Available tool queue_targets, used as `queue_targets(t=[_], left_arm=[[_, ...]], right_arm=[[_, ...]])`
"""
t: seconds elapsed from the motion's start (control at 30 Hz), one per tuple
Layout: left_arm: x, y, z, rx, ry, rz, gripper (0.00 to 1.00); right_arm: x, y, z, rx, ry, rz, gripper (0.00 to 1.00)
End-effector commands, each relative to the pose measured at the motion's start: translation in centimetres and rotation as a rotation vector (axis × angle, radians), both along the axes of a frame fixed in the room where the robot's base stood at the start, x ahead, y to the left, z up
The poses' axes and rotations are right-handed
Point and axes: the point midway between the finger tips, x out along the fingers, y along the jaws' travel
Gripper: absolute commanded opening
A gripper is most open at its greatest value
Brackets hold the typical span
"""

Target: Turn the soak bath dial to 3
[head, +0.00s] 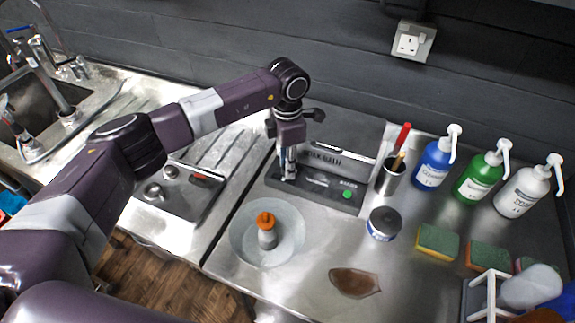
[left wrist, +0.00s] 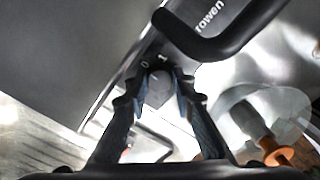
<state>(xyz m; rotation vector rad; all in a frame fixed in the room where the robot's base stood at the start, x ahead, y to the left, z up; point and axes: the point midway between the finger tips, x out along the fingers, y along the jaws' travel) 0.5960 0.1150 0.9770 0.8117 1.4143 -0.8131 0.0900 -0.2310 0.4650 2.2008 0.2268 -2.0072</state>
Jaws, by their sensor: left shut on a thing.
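The soak bath (head: 348,166) is a steel box with a dark front panel, a handle and a green light (head: 348,194) at its right end. My left gripper (head: 289,172) reaches down to the left end of that panel. In the left wrist view the grey dial (left wrist: 159,88) sits between the two fingertips of my left gripper (left wrist: 158,92), which is shut on it. The marks 0 and 1 show just above the dial; its other marks are hidden. I cannot tell which mark the dial points to. My right gripper is out of view.
A shallow dish (head: 245,245) with an orange-capped bottle (head: 267,232) stands in front of the bath. A cup of tools (head: 389,180), a round tin (head: 383,223), pump bottles (head: 433,164) and sponges (head: 437,243) are to the right. A brown patch (head: 354,282) lies on the steel top.

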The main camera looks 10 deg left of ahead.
Motion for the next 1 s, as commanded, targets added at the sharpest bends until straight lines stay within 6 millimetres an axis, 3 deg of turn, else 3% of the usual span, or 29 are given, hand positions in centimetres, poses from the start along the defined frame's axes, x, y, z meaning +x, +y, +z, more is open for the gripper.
queue_targets(t=[0.5, 1.0], left_arm=[[0.1, 0.1, -0.6, 0.002, -0.005, -0.424, 0.00], [0.1, 0.1, -0.3, 0.003, -0.004, -0.898, 0.00]], right_arm=[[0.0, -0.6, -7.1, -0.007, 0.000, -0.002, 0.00], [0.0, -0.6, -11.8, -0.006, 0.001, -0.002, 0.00]])
